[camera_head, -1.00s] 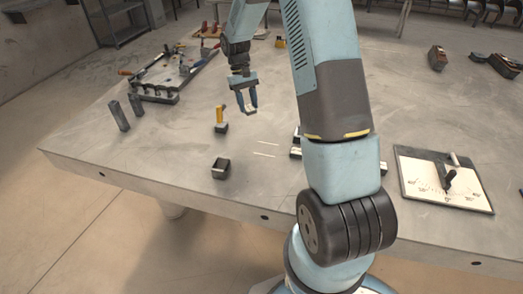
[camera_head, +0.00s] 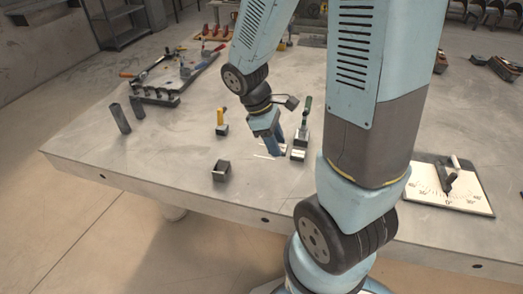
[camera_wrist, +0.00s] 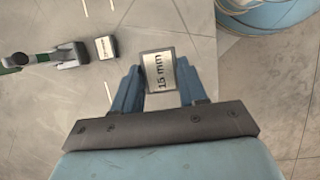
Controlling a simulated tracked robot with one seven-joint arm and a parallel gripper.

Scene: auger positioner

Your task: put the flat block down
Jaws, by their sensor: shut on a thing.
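The flat block (camera_wrist: 160,72), a pale plate with a dark rim marked "15 mm", sits between my fingertips in the wrist view. My gripper (camera_wrist: 162,82) is shut on it, one blue finger at each side. In the head view my gripper (camera_head: 277,149) points down over the middle of the table, near the white lines. There the block is hidden or too small to make out. I cannot tell whether it touches the table.
A green-handled tool (camera_head: 305,118) stands close right of my gripper, with a small block (camera_head: 298,154) before it. A yellow-handled piece (camera_head: 221,122) and a dark holder (camera_head: 221,171) are to the left. An angle board (camera_head: 450,190) lies right.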

